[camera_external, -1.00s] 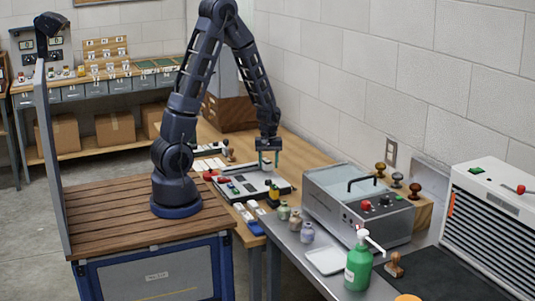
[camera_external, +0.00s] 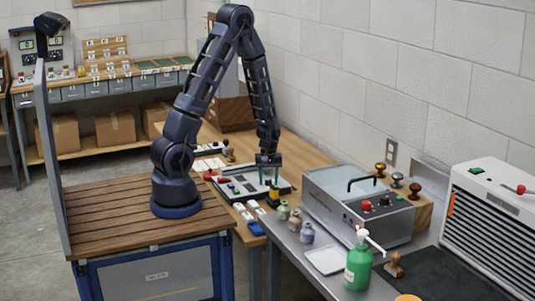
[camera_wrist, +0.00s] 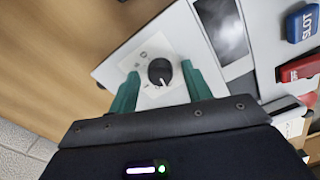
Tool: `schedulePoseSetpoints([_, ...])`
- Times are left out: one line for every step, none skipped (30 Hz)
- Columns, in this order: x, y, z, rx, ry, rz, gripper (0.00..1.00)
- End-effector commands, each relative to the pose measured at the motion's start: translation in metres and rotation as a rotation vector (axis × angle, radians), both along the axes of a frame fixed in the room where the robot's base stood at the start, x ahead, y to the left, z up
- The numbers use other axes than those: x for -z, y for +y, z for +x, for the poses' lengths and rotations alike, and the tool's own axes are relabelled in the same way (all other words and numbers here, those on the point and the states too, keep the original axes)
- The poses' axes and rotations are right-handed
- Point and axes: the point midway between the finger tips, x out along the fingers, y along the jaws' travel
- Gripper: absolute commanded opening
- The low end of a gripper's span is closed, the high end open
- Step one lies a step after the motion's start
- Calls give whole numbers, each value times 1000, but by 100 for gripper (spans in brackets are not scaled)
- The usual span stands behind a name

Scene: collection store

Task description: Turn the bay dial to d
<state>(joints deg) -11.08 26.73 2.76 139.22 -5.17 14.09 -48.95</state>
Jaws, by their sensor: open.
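The bay dial (camera_wrist: 160,71) is a round black knob with a white pointer line, on a pale square label with small marks I cannot read. It sits on a white panel box (camera_wrist: 108,68). In the wrist view its pointer is toward the lower right. My gripper (camera_wrist: 160,70) is open, with one green finger on each side of the dial. I cannot tell whether the fingers touch it. In the external view my gripper (camera_external: 268,180) is low over the right part of the panel box (camera_external: 236,193), and the dial cannot be made out there.
In the wrist view, a dark screen (camera_wrist: 223,28), a blue SLOT block (camera_wrist: 302,24) and a red block (camera_wrist: 299,68) lie to the right. A grey metal machine (camera_external: 345,215), small jars (camera_external: 295,220) and a green bottle (camera_external: 358,268) stand near the panel box.

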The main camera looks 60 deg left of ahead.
Motion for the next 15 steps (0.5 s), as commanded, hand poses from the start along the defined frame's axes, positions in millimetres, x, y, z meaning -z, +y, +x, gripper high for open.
schedulePoseSetpoints([0, 0, 0, 0, 0, 0, 49])
schedulePoseSetpoints([0, 0, 0, 0, 0, 0, 43])
schedulePoseSetpoints([0, 0, 0, 0, 0, 0, 35])
schedulePoseSetpoints([0, 0, 0, 0, 0, 0, 29])
schedulePoseSetpoints([0, 0, 0, 0, 0, 0, 23])
schedulePoseSetpoints([0, 0, 0, 0, 0, 0, 16])
schedulePoseSetpoints([0, 0, 0, 0, 0, 0, 10])
schedulePoseSetpoints([0, 0, 0, 0, 0, 0, 5])
schedulePoseSetpoints([0, 0, 0, 0, 0, 0, 5])
schedulePoseSetpoints([0, 0, 0, 0, 0, 0, 5])
schedulePoseSetpoints([0, 0, 0, 1, 0, 0, 5])
schedulePoseSetpoints([0, 0, 0, 3, 0, 0, 5])
schedulePoseSetpoints([0, 0, 0, 5, 0, 0, 5])
schedulePoseSetpoints([0, 0, 0, 9, 0, 0, 5])
schedulePoseSetpoints([0, 0, 0, 16, 0, 0, 5])
